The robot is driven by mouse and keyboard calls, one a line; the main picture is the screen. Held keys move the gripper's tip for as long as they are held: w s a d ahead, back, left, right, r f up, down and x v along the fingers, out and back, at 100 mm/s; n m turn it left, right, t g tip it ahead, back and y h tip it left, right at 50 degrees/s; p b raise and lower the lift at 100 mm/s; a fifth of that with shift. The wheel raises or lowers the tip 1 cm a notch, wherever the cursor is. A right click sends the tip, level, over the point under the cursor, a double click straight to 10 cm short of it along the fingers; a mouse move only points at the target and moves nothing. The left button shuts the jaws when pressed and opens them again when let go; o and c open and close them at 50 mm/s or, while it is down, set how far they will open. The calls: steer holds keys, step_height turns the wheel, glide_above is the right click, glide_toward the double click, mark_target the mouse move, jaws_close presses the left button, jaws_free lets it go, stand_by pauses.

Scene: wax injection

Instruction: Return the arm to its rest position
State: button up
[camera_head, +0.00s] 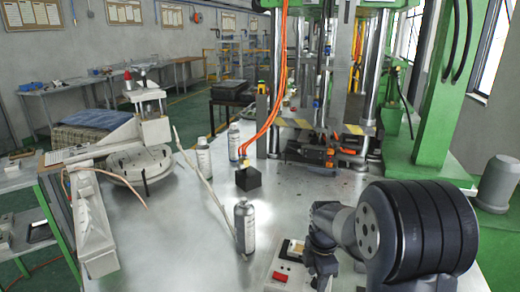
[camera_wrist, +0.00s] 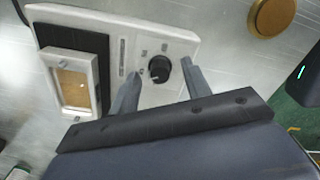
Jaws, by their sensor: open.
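My gripper (camera_wrist: 160,88) shows in the wrist view with its two fingers apart and nothing between them. Beyond the fingertips is a white control box (camera_wrist: 165,37) with a black knob (camera_wrist: 160,70); whether the fingers touch it I cannot tell. In the head view my arm is at the lower right, folded low over the table, and the gripper (camera_head: 318,262) is beside the control box (camera_head: 286,262) with its red switch. The fingertips are hard to make out there.
A spray can (camera_head: 245,228) stands on the metal table (camera_head: 200,255) left of the box. Two more cans (camera_head: 204,158) stand farther back, near a black block (camera_head: 248,179). A green press column (camera_head: 440,90) rises at the right. A round brass piece (camera_wrist: 270,15) lies beside the box.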

steer(key=n, duration=0.3)
step_height(320, 180, up, 10)
stand_by(0.4)
